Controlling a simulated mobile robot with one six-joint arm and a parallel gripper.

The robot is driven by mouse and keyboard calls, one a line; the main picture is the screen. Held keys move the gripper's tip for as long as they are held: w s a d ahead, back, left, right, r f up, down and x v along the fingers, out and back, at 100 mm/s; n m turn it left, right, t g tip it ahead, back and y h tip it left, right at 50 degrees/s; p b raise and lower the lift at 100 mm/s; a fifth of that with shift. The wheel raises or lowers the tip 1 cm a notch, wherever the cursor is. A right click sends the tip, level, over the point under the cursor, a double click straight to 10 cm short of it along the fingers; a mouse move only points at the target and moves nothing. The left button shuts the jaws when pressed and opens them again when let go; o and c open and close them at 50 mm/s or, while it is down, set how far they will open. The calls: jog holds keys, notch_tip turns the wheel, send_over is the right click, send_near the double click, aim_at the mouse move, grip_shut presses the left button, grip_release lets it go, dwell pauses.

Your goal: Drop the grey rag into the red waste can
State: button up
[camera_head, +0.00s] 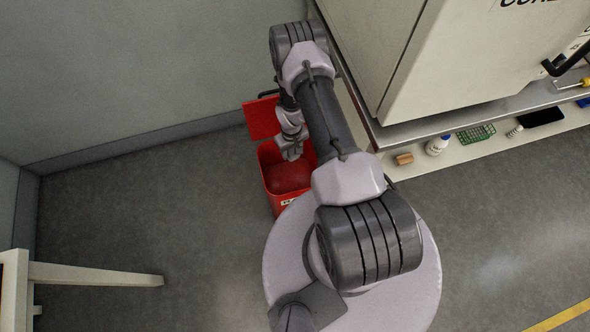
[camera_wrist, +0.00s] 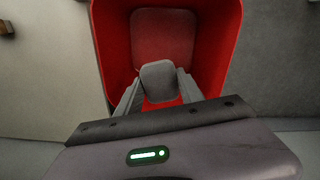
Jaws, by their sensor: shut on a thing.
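The red waste can (camera_head: 272,201) stands on the floor by the wall, with its red lid (camera_head: 263,118) tipped up at the back. In the wrist view its red wall (camera_wrist: 222,45) surrounds my fingers. My gripper (camera_wrist: 159,88) points down into the can's open mouth and is shut on the grey rag (camera_wrist: 158,76). The rag is a small grey bundle between the two fingertips, with the red inside of the can behind it. In the head view my gripper (camera_head: 291,150) is over the can, and the rag cannot be made out there.
A white cabinet (camera_head: 450,50) stands to the right of the can. A pale table leg (camera_head: 95,275) is at lower left. The floor left of the can is clear.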

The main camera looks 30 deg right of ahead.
notch_tip(320, 180, down, 4)
jog(key=shift+f+b, duration=0.1)
jog(key=shift+b, duration=1)
jog(key=o, duration=1.4)
jog(key=shift+r, duration=0.2)
notch_tip(320, 180, up, 17)
jog(key=p, duration=0.7)
jog(key=shift+r, duration=0.15)
